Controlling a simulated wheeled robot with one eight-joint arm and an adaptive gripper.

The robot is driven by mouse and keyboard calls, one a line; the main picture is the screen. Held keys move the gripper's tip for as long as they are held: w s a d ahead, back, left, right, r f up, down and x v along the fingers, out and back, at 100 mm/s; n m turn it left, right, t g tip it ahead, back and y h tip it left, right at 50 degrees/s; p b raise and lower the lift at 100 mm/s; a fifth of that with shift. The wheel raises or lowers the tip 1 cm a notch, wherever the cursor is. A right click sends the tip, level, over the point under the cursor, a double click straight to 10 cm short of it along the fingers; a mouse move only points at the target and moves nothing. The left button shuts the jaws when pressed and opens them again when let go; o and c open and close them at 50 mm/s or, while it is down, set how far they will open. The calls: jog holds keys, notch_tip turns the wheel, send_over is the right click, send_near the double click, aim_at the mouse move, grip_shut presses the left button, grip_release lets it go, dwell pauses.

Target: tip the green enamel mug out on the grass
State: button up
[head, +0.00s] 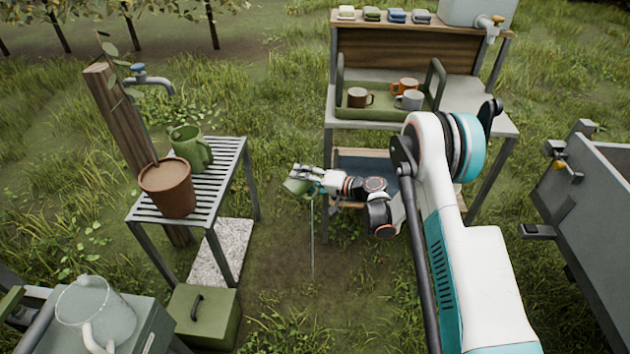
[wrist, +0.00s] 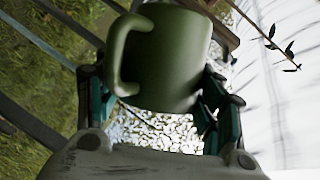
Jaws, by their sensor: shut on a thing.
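The green enamel mug (head: 297,187) is in my gripper (head: 305,174), in the air between the slatted stand and the wooden-backed table. The mug is tilted, and a thin stream of liquid (head: 313,240) falls from it towards the ground. In the wrist view the green mug (wrist: 165,60) sits between the two fingers of my gripper (wrist: 155,100), with its handle on the left. My gripper is shut on the mug's body. The inside of the mug is hidden. The grass (head: 285,300) and bare earth lie below.
A slatted stand (head: 230,160) at left holds a terracotta pot (head: 167,188) and a green jug (head: 190,147). A green box (head: 204,318) stands on the ground. A green tray (head: 385,115) with several mugs is on the table (head: 468,92). A grey trailer-like bin (head: 590,220) is at right.

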jog(key=shift+w+d+r+m, duration=0.1)
jog(key=shift+d+r+m, duration=0.1)
jog(key=shift+m, duration=0.3)
dwell(0.5)
jog(key=shift+w+d+r+m+y, duration=0.2)
jog(key=shift+w+d+m+y, duration=0.3)
jog(key=shift+w+m, duration=0.15)
dwell(0.8)
